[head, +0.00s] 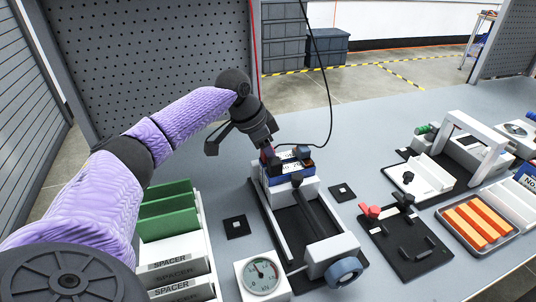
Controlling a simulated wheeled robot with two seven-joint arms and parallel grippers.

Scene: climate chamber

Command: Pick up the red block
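A small, partly hidden red block (267,155) shows at the upper left of a vise-like fixture (305,228) in the middle of the bench. It is next to dark blue and black blocks with white labels (290,168) at the fixture's far end. My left gripper (240,150) is just above and left of these blocks. Its fingers are spread apart, one out to the left over bare bench, the other close to the red block. I cannot tell whether that finger touches it. Nothing shows between the fingers. My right gripper is not in view.
A dial gauge (262,276) stands in front of the fixture, left of its blue knob (344,270). A black board with a red clip (370,211) and a tray of orange bars (512,237) lie to the right.

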